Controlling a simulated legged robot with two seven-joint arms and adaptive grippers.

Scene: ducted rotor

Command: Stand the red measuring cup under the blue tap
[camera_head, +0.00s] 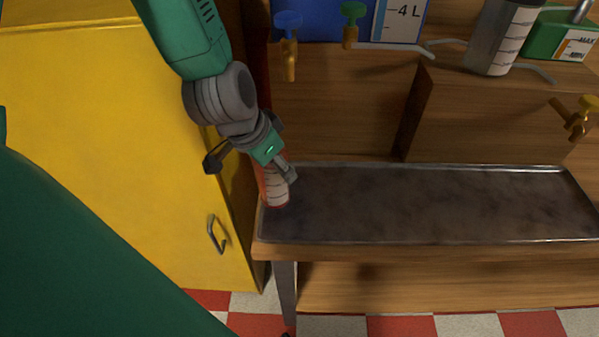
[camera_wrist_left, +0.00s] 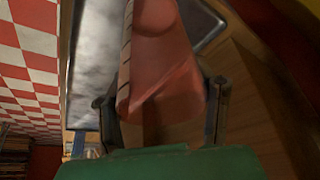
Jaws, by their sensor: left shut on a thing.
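In the left wrist view the cup (camera_wrist_left: 160,75) lies between the two fingers (camera_wrist_left: 160,112). I cannot tell whether its base touches the tray. The blue tap (camera_head: 288,24) has a blue handle and a brass spout, and sits above and behind the cup, at the left of the blue tank (camera_head: 330,32). My right gripper is out of view.
A green-handled tap (camera_head: 352,20) is right of the blue one. A yellow tap (camera_head: 578,116) sticks out at the right. A grey graduated container (camera_head: 497,38) and a green container (camera_head: 560,42) stand on the upper shelf. A yellow cabinet (camera_head: 100,130) borders the left. The tray's middle is clear.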

